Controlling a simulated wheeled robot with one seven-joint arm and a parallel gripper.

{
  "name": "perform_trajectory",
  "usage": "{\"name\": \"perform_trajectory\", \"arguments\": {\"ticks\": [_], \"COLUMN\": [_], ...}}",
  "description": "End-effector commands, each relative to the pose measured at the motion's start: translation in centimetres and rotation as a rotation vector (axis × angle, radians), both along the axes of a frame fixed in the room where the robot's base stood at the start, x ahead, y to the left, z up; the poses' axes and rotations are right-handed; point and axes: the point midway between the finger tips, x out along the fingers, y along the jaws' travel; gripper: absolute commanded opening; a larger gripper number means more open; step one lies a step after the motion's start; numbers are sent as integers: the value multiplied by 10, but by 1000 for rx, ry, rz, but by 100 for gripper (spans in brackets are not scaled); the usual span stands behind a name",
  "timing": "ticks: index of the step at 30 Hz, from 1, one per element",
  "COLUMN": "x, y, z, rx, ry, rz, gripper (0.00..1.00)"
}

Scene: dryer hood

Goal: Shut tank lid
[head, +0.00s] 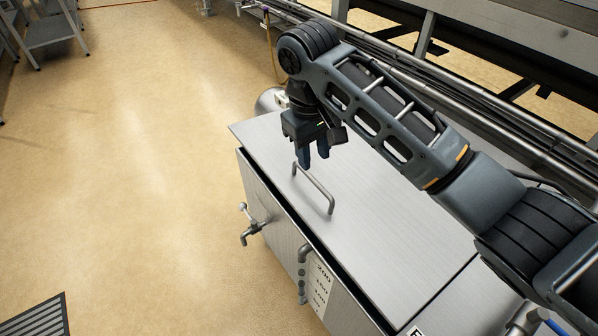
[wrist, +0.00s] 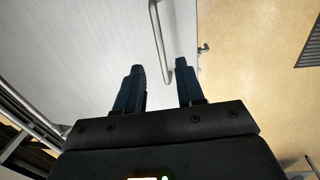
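The tank lid (head: 375,215) is a flat brushed-metal panel on top of the metal tank (head: 275,205). A dark gap shows between the lid's front edge and the tank wall. A bar handle (head: 316,190) stands on the lid near its front edge. My gripper (head: 315,163) is above the lid by the far end of the handle, fingers pointing down. In the wrist view my gripper (wrist: 160,68) is open and empty. The handle (wrist: 158,35) there runs down toward the space between the fingertips. Whether a finger touches it, I cannot tell.
A tap (head: 252,228) and a pipe with a marked level gauge (head: 318,285) stick out from the tank's front. Pipes and rails (head: 480,105) run behind the tank.

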Motion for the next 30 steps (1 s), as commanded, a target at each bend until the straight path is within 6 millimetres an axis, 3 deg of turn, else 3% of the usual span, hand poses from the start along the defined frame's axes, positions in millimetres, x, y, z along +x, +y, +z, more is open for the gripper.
{"name": "perform_trajectory", "arguments": {"ticks": [6,12,24,30], "x": [1,2,3,3], "y": [-3,-4,-4,-4], "z": [-36,-60,-68,-68], "rx": [0,1,2,2], "ry": [2,0,-1,-1], "rz": [0,0,1,1], "gripper": [38,38,38,20]}}
